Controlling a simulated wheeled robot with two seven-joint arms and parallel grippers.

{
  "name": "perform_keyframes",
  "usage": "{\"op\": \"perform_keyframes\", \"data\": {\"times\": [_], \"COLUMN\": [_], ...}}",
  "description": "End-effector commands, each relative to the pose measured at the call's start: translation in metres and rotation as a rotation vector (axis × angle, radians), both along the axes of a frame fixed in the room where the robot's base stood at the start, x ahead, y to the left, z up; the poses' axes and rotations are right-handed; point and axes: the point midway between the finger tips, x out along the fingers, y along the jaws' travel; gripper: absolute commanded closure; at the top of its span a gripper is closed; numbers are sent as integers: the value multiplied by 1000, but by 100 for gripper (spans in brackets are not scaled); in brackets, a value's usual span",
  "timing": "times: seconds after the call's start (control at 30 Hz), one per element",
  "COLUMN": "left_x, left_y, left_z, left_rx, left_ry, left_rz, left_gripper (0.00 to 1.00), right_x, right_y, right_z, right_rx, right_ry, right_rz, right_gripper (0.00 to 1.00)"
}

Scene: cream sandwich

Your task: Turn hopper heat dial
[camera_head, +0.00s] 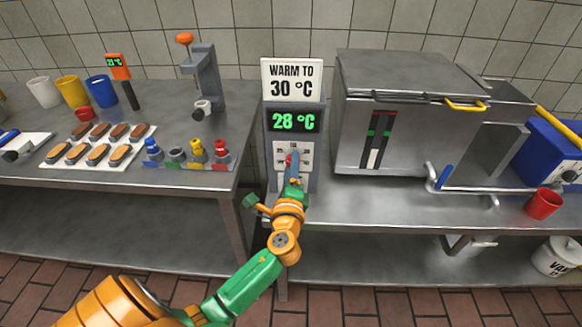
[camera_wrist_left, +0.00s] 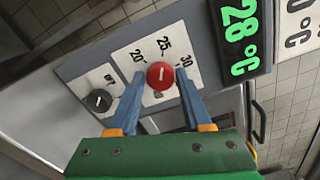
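The red heat dial (camera_wrist_left: 160,76) sits on a white scale plate marked 20, 25 and 30 in the left wrist view. Its white mark points roughly toward the 25. My left gripper (camera_wrist_left: 160,88) has its blue fingers on both sides of the dial, close against it. In the head view the gripper (camera_head: 291,165) reaches the panel and covers most of the dial. The display (camera_head: 293,121) above reads 28 °C in green. A sign (camera_head: 291,80) on top reads WARM TO 30 °C. My right gripper is not in view.
A smaller black knob (camera_wrist_left: 99,100) sits beside the dial plate. The steel hopper machine (camera_head: 400,120) stands right of the panel. A red cup (camera_head: 543,204) stands on the right counter. The left counter holds a tray of pastries (camera_head: 67,158) and several coloured nozzles.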

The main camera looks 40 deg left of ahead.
Motion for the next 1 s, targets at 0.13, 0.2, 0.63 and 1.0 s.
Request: {"op": "perform_keyframes", "data": {"times": [0.13, 0.2, 0.63, 1.0], "left_x": [0, 0, -44, -61], "left_y": [0, 0, -27, -37], "left_z": [0, 0, -3, 0], "left_rx": [1, 1, -3, 1], "left_ry": [1, 0, 1, 0], "left_rz": [0, 1, 0, 1], "left_gripper": [26, 26, 26, 26], "right_x": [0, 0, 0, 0], "right_y": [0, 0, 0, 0], "right_z": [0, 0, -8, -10], "right_rx": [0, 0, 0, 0], "right_ry": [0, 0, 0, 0], "right_rz": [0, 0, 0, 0], "right_gripper": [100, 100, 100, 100]}}
